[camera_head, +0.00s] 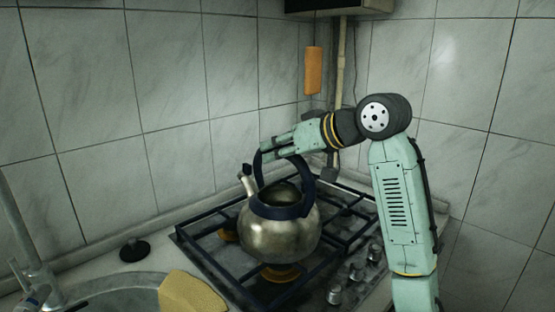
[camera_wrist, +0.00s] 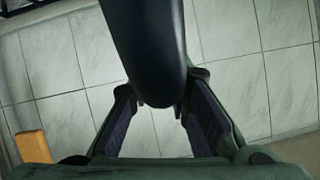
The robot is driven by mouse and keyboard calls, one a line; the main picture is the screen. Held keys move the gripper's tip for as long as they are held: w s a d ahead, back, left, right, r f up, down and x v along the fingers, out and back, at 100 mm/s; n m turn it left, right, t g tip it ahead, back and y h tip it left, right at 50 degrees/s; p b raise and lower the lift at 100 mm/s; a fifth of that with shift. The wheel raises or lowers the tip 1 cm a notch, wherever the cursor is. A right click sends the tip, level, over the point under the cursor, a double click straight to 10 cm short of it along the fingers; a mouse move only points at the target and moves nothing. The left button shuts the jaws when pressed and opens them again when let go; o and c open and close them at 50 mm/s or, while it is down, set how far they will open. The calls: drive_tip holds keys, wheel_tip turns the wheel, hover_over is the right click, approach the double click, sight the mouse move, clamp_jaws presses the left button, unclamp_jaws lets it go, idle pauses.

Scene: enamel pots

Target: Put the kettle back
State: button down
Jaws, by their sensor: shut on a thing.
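The kettle (camera_head: 279,232) is a worn silver metal pot with a dark blue handle and a short spout at its upper left. In the head view it is upright over the near part of the stove's grate (camera_head: 217,266); I cannot tell if its base touches the grate. My gripper (camera_head: 266,152) is at the top of the kettle's handle and shut on it. In the wrist view the dark handle (camera_wrist: 150,50) comes down between the two fingers of my gripper (camera_wrist: 160,105). The fingertips are partly hidden by the handle.
Stove knobs (camera_head: 350,276) line the right front edge. A sink (camera_head: 120,293) with a yellow sponge (camera_head: 191,292) is at the lower left, and a black plug (camera_head: 134,250) lies beside it. An orange object (camera_head: 313,70) hangs in the corner near a pipe. Tiled walls stand close behind.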

wheel_tip(320, 180, down, 3)
drive_tip(key=shift+r+p, duration=0.1)
drive_tip(key=shift+p, duration=0.4)
drive_tip(key=shift+f, duration=0.5)
drive_tip(key=c, duration=1.5)
unclamp_jaws()
drive_tip(key=b+v, duration=0.3)
drive_tip(key=v, duration=0.9)
drive_tip(key=shift+s+d+r, duration=0.1)
drive_tip(key=shift+r, duration=0.25)
